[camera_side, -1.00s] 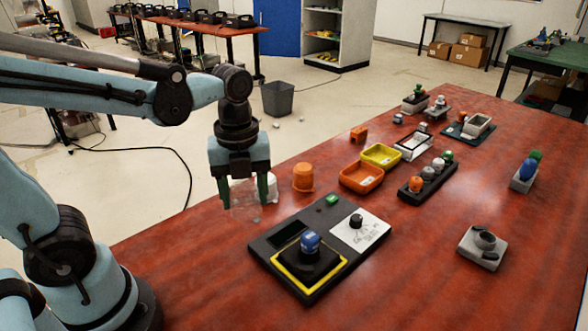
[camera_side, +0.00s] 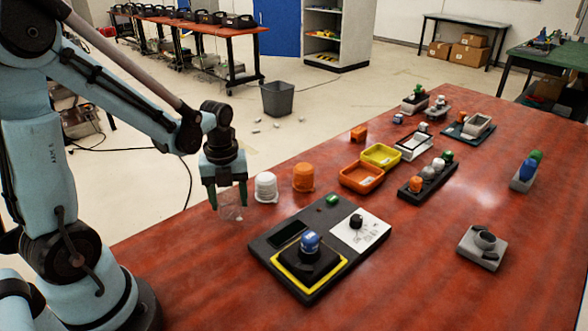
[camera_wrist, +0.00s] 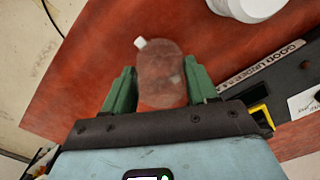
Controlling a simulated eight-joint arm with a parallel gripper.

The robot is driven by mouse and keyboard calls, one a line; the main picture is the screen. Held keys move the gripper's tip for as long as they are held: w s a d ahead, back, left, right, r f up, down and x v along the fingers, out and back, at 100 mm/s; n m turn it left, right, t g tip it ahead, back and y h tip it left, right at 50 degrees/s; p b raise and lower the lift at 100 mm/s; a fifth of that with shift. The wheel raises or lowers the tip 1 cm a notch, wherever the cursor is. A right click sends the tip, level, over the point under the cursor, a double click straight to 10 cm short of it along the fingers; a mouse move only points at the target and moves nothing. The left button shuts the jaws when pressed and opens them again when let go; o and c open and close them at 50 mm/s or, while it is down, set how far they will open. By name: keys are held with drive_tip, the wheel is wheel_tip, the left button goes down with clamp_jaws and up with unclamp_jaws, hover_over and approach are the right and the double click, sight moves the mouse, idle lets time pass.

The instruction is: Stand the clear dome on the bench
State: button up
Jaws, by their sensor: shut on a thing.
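The clear dome (camera_side: 229,206) is see-through and hangs between the green fingertips of my gripper (camera_side: 226,192) at the bench's left side. In the wrist view the dome (camera_wrist: 160,78) shows between the two green fingers (camera_wrist: 155,92), with a small white tab at its far end. My gripper is shut on it. In the side view the dome is low over the red bench (camera_side: 420,270); I cannot tell whether its lower edge touches the bench.
A white dome (camera_side: 266,187) and an orange dome (camera_side: 303,178) stand just right of my gripper. A black panel (camera_side: 262,241) with a blue knob (camera_side: 310,241) lies in front. Orange (camera_side: 345,181) and yellow (camera_side: 396,152) trays stand farther back. Bare bench lies left of the panel.

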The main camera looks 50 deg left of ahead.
drive_tip(key=shift+f, duration=0.8)
drive_tip(key=shift+f, duration=0.15)
drive_tip(key=o, duration=0.8)
drive_tip(key=shift+o, duration=0.2)
